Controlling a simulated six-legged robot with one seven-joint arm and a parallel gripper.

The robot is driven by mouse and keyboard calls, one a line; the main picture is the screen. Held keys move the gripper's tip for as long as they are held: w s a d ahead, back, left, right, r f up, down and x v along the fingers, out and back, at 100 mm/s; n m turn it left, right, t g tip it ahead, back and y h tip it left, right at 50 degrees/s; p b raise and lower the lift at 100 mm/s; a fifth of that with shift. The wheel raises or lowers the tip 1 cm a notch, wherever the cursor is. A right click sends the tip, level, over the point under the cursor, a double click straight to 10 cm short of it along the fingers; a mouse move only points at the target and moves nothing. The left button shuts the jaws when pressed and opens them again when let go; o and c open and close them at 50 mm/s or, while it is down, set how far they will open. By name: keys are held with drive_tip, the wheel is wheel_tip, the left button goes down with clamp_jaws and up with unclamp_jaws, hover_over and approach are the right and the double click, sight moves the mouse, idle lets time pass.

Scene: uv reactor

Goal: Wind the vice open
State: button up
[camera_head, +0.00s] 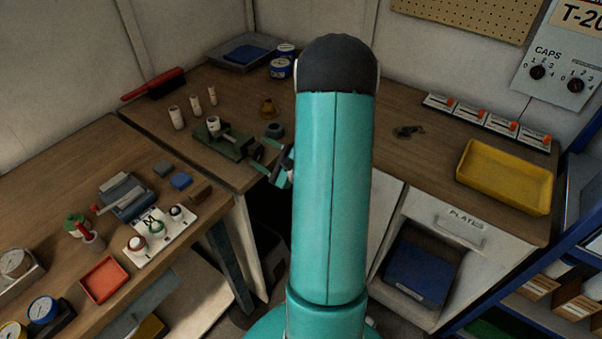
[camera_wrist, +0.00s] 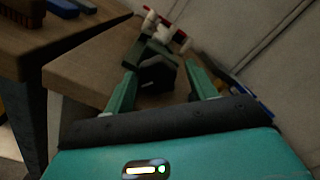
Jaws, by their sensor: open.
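The vice's handle is not clear.
White cylinders (camera_head: 195,106) stand behind the vice. A brass cone (camera_head: 268,108) and a dark round part (camera_head: 275,130) are close to my gripper. A red-handled brush (camera_head: 153,84) lies at the back left.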

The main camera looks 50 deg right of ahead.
drive_tip(key=s, duration=1.3)
drive_tip(key=shift+d, duration=0.2)
idle(0.7)
drive_tip(key=shift+f, duration=0.1)
drive_tip(key=s, duration=1.3)
drive_tip(key=shift+s+d, duration=0.2)
drive_tip(key=shift+s, duration=0.2)
drive_tip(key=shift+w+d+f, duration=0.1)
drive_tip(key=shift+f, duration=0.05)
